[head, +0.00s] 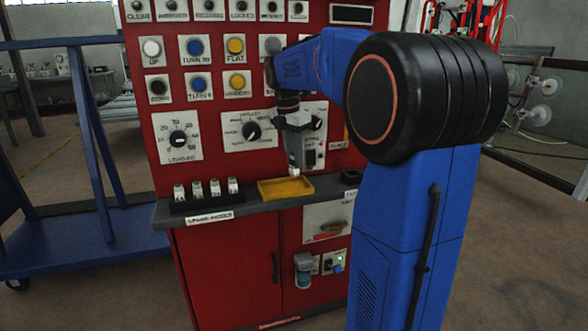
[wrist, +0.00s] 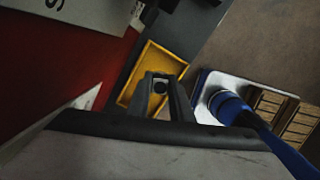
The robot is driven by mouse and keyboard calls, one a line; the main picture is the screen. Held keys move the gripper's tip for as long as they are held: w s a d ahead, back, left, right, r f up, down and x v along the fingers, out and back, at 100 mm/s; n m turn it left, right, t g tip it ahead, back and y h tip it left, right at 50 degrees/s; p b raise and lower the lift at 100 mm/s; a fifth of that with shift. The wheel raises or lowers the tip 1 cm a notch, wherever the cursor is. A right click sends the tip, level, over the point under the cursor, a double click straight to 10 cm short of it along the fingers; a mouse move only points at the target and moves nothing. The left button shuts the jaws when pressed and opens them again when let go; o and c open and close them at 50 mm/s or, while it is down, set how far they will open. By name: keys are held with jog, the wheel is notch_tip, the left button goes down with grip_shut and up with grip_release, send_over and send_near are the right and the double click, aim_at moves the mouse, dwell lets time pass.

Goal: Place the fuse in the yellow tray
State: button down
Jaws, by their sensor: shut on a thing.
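The yellow tray (head: 286,189) lies on the grey ledge of the red control panel, and it also shows in the wrist view (wrist: 139,70). My gripper (head: 295,165) points down just above the tray. It is shut on a fuse (head: 296,171), a small pale piece under the fingers. In the wrist view my gripper (wrist: 162,82) is over the tray, with a dark round end of the fuse between the fingertips. Whether the fuse touches the tray floor I cannot tell.
A black rack (head: 207,202) with several white-and-green fuses stands on the ledge (head: 170,215) left of the tray. The red panel (head: 190,140) with buttons and dials rises close behind. A blue frame cart (head: 90,235) stands at the left.

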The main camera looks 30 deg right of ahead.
aim_at(294, 168)
notch_tip(294, 168, down, 4)
jog(key=shift+r, duration=0.2)
jog(key=shift+w+f, duration=0.15)
jog(key=shift+f, duration=0.05)
jog(key=shift+f, duration=0.1)
jog(key=c, duration=1.6)
grip_release()
